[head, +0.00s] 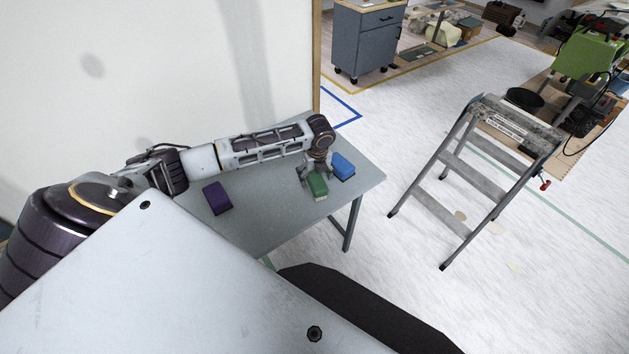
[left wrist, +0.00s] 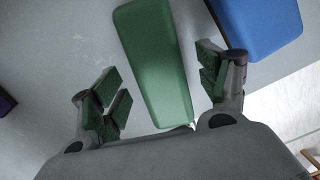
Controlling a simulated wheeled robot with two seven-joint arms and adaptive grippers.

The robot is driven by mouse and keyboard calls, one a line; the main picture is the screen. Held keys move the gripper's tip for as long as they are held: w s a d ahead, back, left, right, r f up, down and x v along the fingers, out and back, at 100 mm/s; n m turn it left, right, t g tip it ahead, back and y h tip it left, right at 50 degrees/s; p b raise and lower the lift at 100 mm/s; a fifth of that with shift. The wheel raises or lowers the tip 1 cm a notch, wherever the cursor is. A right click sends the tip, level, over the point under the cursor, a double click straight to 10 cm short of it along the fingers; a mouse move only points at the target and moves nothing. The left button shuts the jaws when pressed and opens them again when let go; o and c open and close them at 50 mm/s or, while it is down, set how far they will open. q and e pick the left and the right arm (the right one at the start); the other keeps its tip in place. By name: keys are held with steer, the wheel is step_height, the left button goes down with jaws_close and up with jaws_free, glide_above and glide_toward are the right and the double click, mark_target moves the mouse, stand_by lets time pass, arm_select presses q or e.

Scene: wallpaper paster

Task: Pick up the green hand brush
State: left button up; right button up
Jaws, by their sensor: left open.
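The green hand brush (head: 317,185) lies on the grey table near its right end. It also shows in the left wrist view (left wrist: 153,62), long and upright in the picture, with its near end between my fingers. My left gripper (head: 314,172) is just over the brush. In the left wrist view my left gripper (left wrist: 160,88) is open, with one dark-padded finger on each side of the brush. A gap shows on the left side and a smaller one on the right. Whether the fingers reach down to brush height is hard to tell. My right gripper is not in view.
A blue brush (head: 343,167) lies close to the right of the green one, near the right finger. A purple brush (head: 217,198) lies farther left on the table (head: 262,226). A wall stands behind the table. A grey step ladder (head: 478,165) stands on the floor to the right.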

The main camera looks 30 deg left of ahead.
arm_select(q)
steer(key=shift+a+f, duration=0.15)
steer(key=shift+f, duration=1.15)
steer(key=shift+w, duration=0.1)
steer(key=c, duration=1.2)
